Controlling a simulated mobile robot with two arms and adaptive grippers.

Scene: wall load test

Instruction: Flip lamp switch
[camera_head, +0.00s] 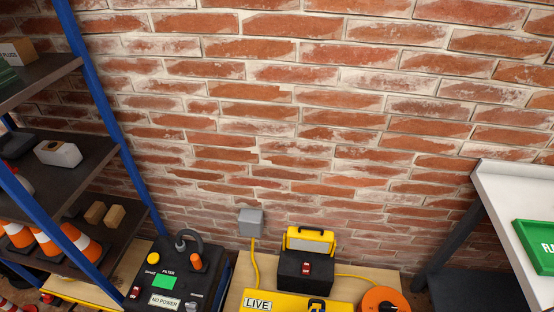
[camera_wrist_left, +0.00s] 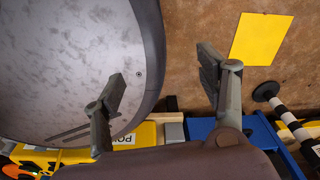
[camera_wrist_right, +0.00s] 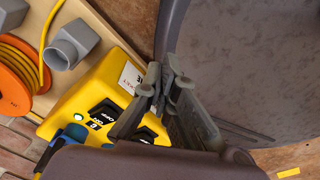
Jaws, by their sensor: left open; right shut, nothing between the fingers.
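The lamp (camera_head: 311,240) has a yellow frame and stands on a black box (camera_head: 292,272) in the head view. My left gripper (camera_wrist_left: 163,75) is open and empty in the left wrist view, over brown floor and a large grey rounded body. My right gripper (camera_wrist_right: 158,82) is shut and empty in the right wrist view. It appears in front of a yellow power box (camera_wrist_right: 102,98) with black rocker switches; contact cannot be told. Neither gripper shows in the head view, and the lamp is not recognisable in the wrist views.
The yellow box marked LIVE (camera_head: 285,303) is in front of the lamp. An orange cable reel (camera_head: 383,299) is right of it, and a grey wall box (camera_head: 250,222) behind. A black unit marked NO POWER (camera_head: 150,278) and a blue-framed shelf (camera_head: 95,110) stand left. A white bench (camera_head: 500,195) is right.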

